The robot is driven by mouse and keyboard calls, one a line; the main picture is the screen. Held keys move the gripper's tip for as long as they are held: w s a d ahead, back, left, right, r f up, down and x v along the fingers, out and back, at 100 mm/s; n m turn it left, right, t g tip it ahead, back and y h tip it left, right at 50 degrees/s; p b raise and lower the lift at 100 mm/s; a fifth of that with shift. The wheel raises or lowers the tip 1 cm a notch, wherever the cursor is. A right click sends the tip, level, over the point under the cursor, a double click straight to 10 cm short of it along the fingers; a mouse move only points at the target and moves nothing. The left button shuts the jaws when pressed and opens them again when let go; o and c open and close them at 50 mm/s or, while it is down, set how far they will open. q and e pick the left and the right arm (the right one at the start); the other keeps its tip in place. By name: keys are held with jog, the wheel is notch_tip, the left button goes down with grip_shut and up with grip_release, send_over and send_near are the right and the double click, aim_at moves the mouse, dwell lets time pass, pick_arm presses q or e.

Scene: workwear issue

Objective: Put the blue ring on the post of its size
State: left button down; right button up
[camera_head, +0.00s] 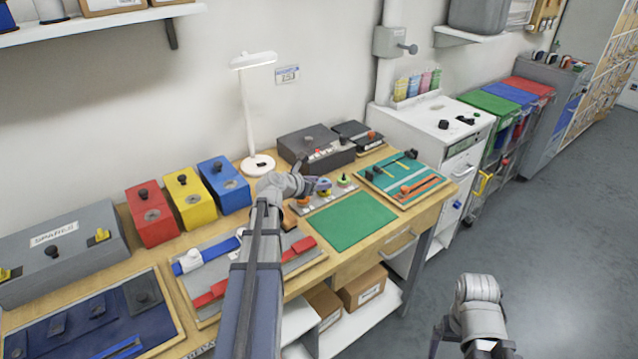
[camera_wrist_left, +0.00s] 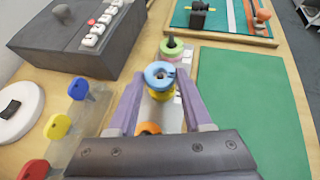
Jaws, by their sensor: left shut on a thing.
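My left gripper (camera_wrist_left: 159,78) is shut on the blue ring (camera_wrist_left: 153,66), which sits between its fingertips in the left wrist view. The ring is over or close above a yellow ring (camera_wrist_left: 160,96); I cannot tell whether it touches it or is around a post. A green ring (camera_wrist_left: 172,50) with a dark post top lies just beyond, and an orange ring (camera_wrist_left: 148,129) is nearer, partly hidden by the gripper. In the head view these rings are on a pale post board (camera_head: 330,197), partly hidden by my left gripper (camera_head: 318,186). My right gripper (camera_head: 472,347) is low at the bottom edge, its fingers unclear.
A green mat (camera_head: 350,220) lies clear beside the board. A dark box with buttons (camera_head: 316,146) and a white lamp (camera_head: 258,165) stand behind. A green tray with strips (camera_head: 403,178) is to the right. Blue, yellow and red knobs (camera_wrist_left: 57,127) show left in the wrist view.

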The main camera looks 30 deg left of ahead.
pick_arm(q)
grip_release()
dwell(0.5)
jog(key=shift+r, duration=0.15)
notch_tip(320, 180, up, 7)
jog(key=p, duration=0.7)
dwell(0.3)
jog(key=shift+f, duration=0.3)
notch_tip(320, 180, down, 6)
jog(key=b, duration=0.6)
jog(key=shift+r, duration=0.15)
